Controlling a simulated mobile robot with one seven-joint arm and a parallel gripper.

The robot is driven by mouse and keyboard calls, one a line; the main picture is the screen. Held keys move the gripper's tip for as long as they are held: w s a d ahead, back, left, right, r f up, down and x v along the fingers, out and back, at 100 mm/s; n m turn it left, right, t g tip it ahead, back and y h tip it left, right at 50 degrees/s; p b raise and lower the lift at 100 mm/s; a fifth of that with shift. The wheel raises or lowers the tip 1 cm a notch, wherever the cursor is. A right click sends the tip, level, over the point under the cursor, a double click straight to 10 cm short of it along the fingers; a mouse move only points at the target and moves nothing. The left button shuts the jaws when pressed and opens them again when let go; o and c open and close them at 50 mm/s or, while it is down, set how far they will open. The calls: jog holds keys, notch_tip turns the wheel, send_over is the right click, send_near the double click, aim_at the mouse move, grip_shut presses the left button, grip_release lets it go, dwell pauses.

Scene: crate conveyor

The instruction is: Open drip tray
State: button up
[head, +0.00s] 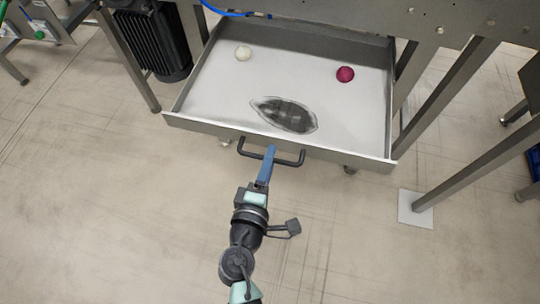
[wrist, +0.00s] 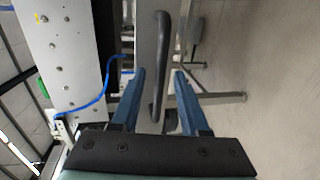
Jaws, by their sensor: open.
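The drip tray (head: 210,95) is a shallow grey metal tray, pulled out from under the conveyor frame, with its inside showing in the head view. Its dark bar handle (head: 290,161) is on the front wall. My gripper (head: 269,152) is at the handle, near its middle. In the wrist view the two blue fingers (wrist: 158,85) are apart, with the handle (wrist: 160,65) running between them. I cannot tell whether either finger touches the handle.
In the tray lie a pale round item (head: 243,53), a dark red round item (head: 345,74) and a dark oval patch (head: 285,115). A black motor (head: 150,40) stands to the left. A frame leg (head: 450,130) stands to the right. The floor in front is clear.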

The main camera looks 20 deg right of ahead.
jog(key=v, duration=1.1)
jog(key=shift+s+a+r+p, duration=0.15)
jog(key=shift+s+a+p, duration=0.05)
jog(key=shift+s+p, duration=0.2)
jog(key=shift+w, duration=0.1)
